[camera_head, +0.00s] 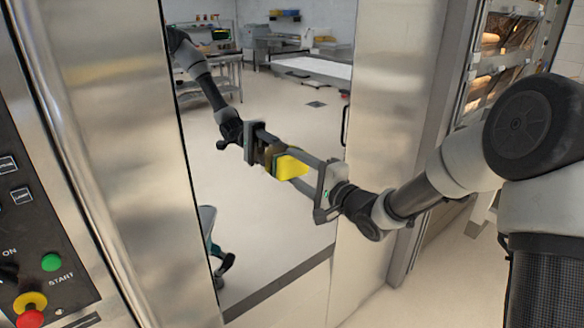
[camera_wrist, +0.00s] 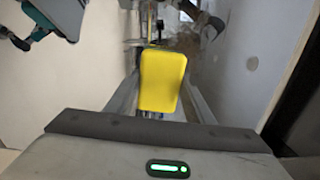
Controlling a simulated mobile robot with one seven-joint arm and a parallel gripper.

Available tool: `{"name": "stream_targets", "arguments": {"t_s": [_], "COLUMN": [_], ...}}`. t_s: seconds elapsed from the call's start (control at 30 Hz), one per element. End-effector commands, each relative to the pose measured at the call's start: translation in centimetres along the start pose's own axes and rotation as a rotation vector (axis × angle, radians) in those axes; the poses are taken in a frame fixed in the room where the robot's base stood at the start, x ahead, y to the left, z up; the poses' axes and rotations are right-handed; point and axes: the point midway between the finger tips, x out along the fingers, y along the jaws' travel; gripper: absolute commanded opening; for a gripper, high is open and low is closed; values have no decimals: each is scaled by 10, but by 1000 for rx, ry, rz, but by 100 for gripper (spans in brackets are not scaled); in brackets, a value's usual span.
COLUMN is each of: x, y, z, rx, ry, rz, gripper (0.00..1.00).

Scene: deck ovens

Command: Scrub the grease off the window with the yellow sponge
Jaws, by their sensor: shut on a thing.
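The yellow sponge (camera_head: 291,167) is held between the fingers of my gripper (camera_head: 303,171); it also shows in the wrist view (camera_wrist: 162,80). The window (camera_head: 265,225) is a tall reflective pane in a steel frame. It mirrors my arm and gripper, left of the real ones. The sponge is at or very close to the pane; I cannot tell whether it touches. A brownish patch (camera_head: 268,153) shows just left of the sponge, perhaps grease, partly hidden by it. A brown smear (camera_wrist: 212,27) also shows at upper right in the wrist view.
A control panel (camera_head: 40,235) with a green start button (camera_head: 51,262) and a red-and-yellow stop knob (camera_head: 30,303) stands at the left. A rack with loaves (camera_head: 490,55) stands at upper right. The steel frame (camera_head: 385,130) borders the pane. Floor at lower right is clear.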

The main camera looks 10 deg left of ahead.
Motion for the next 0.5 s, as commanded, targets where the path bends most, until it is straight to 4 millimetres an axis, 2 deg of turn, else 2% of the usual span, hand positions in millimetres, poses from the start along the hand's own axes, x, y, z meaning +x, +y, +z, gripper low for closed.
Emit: {"name": "stream_targets", "arguments": {"t_s": [0.3, 0.5], "x": [1, 0], "y": [-5, -5], "z": [-27, -28], "rx": [0, 1], "ry": [3, 2], "rz": [-2, -1], "gripper": [30, 30]}}
